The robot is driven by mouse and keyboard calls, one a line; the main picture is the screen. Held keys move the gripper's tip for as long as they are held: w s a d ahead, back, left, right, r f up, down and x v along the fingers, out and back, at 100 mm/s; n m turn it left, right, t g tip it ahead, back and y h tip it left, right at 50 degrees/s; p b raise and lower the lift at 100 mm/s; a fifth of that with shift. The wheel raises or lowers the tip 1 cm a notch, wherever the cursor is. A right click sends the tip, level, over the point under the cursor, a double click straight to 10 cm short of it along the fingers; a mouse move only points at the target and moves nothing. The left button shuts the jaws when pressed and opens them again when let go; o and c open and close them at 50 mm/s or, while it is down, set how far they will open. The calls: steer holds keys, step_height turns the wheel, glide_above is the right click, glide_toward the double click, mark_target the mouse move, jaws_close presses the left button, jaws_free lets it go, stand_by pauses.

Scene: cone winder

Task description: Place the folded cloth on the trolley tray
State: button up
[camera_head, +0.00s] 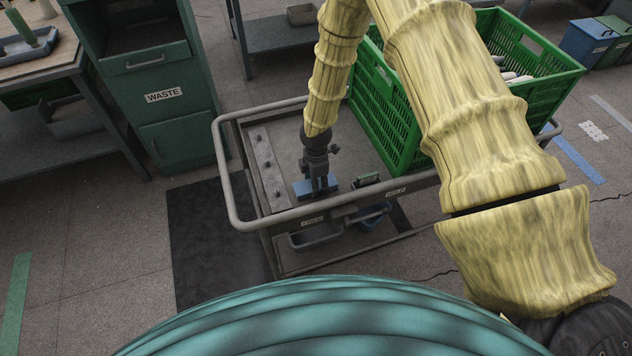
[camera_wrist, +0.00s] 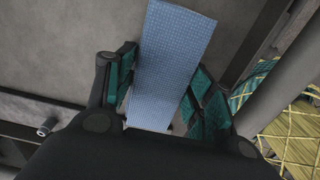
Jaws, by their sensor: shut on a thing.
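The folded cloth is a flat blue checked strip; in the wrist view the cloth (camera_wrist: 174,50) runs between my gripper's two teal-padded fingers (camera_wrist: 162,98). I cannot tell whether the cloth touches the tray. The cloth's middle is partly hidden by the fingers.
A green crate (camera_head: 385,125) stands on the trolley's right part. A strip with several pegs (camera_head: 268,170) lies along its left edge. A grey rail (camera_head: 226,170) runs around the trolley. A small dark green-faced item (camera_head: 368,180) sits right of my gripper. A green waste cabinet (camera_head: 175,115) stands behind left.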

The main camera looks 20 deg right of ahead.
steer(key=o, duration=1.1)
steer(key=shift+f, duration=0.1)
steer(key=shift+o, duration=0.2)
step_height(320, 180, up, 12)
steer(key=b, duration=0.1)
